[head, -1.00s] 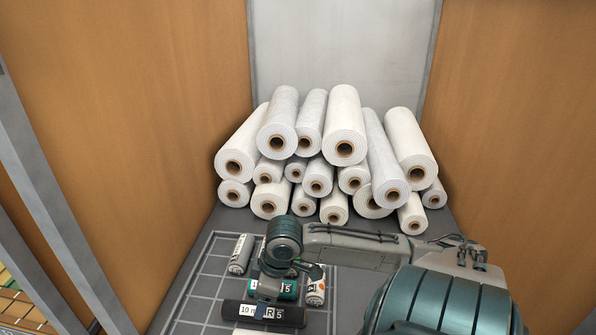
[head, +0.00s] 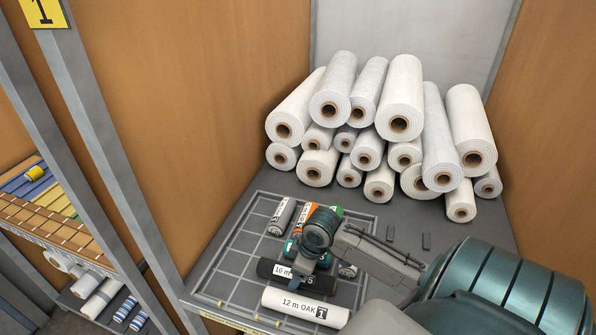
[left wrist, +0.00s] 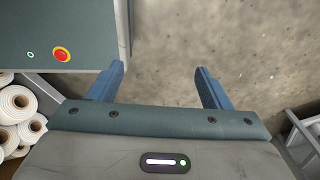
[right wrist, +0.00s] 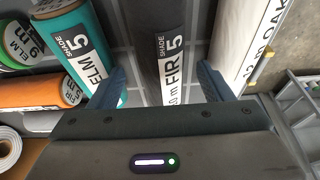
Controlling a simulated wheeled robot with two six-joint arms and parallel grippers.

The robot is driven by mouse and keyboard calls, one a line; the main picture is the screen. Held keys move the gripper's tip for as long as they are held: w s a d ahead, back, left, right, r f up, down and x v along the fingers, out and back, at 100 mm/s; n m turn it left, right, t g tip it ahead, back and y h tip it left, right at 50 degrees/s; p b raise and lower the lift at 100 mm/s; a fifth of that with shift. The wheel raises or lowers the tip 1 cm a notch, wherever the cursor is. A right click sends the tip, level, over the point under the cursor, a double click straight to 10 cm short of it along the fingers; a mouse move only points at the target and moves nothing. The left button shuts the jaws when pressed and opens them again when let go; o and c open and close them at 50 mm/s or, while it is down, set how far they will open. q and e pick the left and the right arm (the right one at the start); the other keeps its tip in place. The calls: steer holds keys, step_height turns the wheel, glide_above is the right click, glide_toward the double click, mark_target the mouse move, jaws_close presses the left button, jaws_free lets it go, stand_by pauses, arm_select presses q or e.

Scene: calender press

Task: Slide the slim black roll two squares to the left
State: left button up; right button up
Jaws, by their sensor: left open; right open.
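The slim black roll (head: 322,289), labelled "10 m FIR SHADE 5", lies on the gridded grey board (head: 237,257). My right gripper (right wrist: 160,76) is open, with its fingers on either side of the black roll (right wrist: 150,20) in the right wrist view. I cannot tell whether they touch it. In the head view my right gripper (head: 300,271) hides part of the roll. A white roll (head: 305,306), "12 m OAK 1", lies in front of it. My left gripper (left wrist: 159,68) is open and empty, away from the board over bare floor.
Grey (head: 280,216), orange (head: 303,219) and teal (right wrist: 68,28) rolls lie behind the black roll. Board squares left of it look clear. White rolls (head: 395,140) are piled at the back. A grey post (head: 120,150) stands left. A panel with a red button (left wrist: 62,54) shows in the left wrist view.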

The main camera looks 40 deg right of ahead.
mark_target(259, 260)
steer(key=shift+w+a+f, duration=0.1)
steer(key=shift+a+f, duration=0.1)
steer(key=shift+f, duration=0.15)
steer(key=shift+w+f, duration=0.1)
steer(key=shift+f, duration=0.3)
arm_select(q)
steer(key=shift+a+r, duration=0.15)
steer(key=shift+a, duration=0.5)
steer(key=shift+a+r, duration=0.15)
steer(key=shift+a, duration=0.45)
arm_select(e)
steer(key=shift+w, duration=0.1)
steer(key=c, duration=1.1)
steer(key=shift+w+a, duration=0.35)
steer(key=shift+w, duration=0.3)
steer(key=shift+w+a, duration=0.4)
steer(key=shift+w, duration=0.25)
steer(key=shift+w+a, duration=0.35)
steer(key=shift+w, duration=0.3)
steer(key=shift+c, duration=0.2)
arm_select(q)
steer(key=shift+w+d, duration=0.15)
steer(key=shift+d, duration=0.2)
arm_select(e)
steer(key=shift+w+a, duration=0.4)
steer(key=shift+w, duration=0.4)
steer(key=shift+w+a, duration=0.45)
steer(key=shift+w, duration=0.4)
steer(key=shift+w+a, duration=0.4)
steer(key=shift+w, duration=0.4)
